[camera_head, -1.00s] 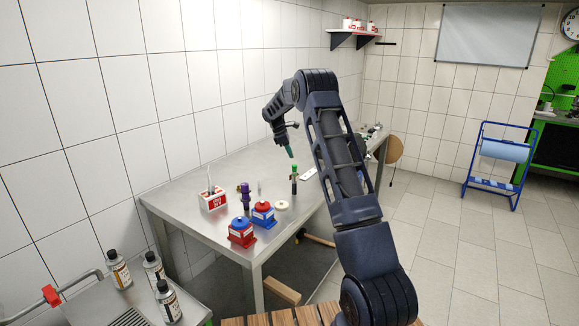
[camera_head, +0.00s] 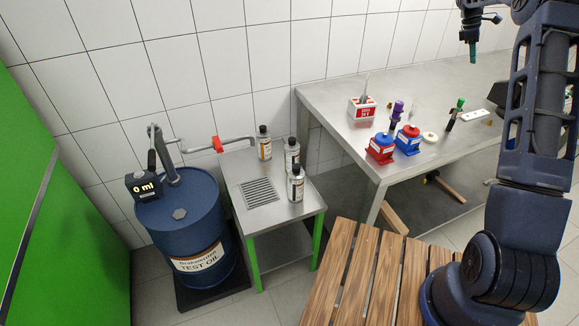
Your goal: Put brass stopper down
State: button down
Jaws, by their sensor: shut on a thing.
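My gripper (camera_head: 472,50) is at the upper right, pointing down above the steel workbench and well clear of its top. Its narrow teal tip is shut. What I take to be the brass stopper between the fingers is too small to make out, and I see no brass-coloured piece elsewhere. The steel workbench (camera_head: 345,98) stands against the tiled wall.
On the bench stand a red-and-white box (camera_head: 362,108), a red pump (camera_head: 380,149), a blue pump (camera_head: 408,142), a purple-topped tool (camera_head: 397,108) and a green-topped tool (camera_head: 455,113). A blue oil drum (camera_head: 190,225) and a side table (camera_head: 280,210) with bottles stand left.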

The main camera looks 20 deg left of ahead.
jog(key=s+a+n, duration=0.2)
jog(key=s+a, duration=0.1)
jog(key=a, duration=1.8)
jog(key=n+t, duration=0.3)
jog(key=n, duration=0.3)
send_over(278, 175)
jog(key=s+a, duration=0.1)
notch_tip(278, 175, down, 52)
jog(key=shift+f, duration=0.25)
jog(key=shift+f, duration=0.1)
jog(key=c, duration=1.3)
grip_release()
